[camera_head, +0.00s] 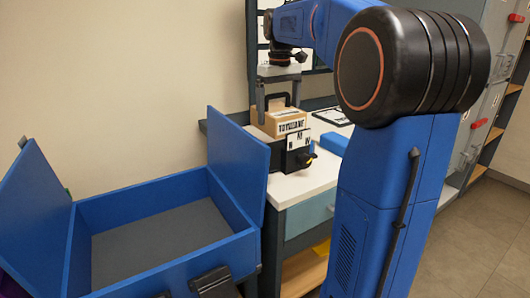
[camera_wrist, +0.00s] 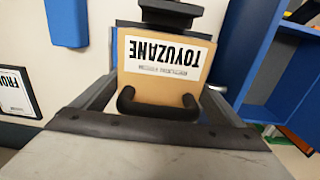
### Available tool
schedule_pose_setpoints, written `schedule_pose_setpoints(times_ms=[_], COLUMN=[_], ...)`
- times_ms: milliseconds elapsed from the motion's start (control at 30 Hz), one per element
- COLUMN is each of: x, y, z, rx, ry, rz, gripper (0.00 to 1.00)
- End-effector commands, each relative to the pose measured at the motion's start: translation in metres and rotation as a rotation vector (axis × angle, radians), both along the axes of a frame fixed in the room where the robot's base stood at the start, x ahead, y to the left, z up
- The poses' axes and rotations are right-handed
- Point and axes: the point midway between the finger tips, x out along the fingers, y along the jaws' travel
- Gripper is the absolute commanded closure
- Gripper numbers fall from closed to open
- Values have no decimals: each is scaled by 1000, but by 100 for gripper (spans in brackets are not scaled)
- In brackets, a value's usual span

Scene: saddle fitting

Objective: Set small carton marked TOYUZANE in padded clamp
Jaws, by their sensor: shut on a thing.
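The small tan carton (camera_head: 285,115) with a white TOYUZANE label and a black handle is on the work table side in the head view. In the wrist view the carton (camera_wrist: 150,87) shows its label upside down. My gripper (camera_head: 277,101) reaches down from above and is shut on the carton, with a finger at each side. A dark block with a white lettered plate and an orange knob, seemingly the padded clamp (camera_head: 304,159), stands just in front of and below the carton. Whether carton and clamp touch is hard to tell.
A blue open bin (camera_head: 165,200) with raised flaps stands at left. The white work table (camera_head: 305,184) holds a blue object (camera_head: 334,143) and a framed card (camera_head: 333,116) right of the clamp. Grey cabinets with red handles (camera_head: 480,123) stand at right.

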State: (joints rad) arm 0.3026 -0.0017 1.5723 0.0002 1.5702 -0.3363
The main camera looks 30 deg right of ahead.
Motion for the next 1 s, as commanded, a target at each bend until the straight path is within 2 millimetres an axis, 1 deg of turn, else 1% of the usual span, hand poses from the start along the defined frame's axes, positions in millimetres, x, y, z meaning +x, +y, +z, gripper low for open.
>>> schedule_pose_setpoints(times_ms=[100, 233, 533, 733, 800, 1000], x=[-1, -1, 0, -1, 0, 0], y=[0, 0, 0, 0, 0, 0], z=[-20, -39, -60, -87, -92, -92], rx=[1, 1, 1, 1, 0, 0], ry=[2, 2, 1, 2, 0, -1], rz=[0, 0, 1, 1, 1, 1], gripper=[40, 40, 40, 40, 40, 40])
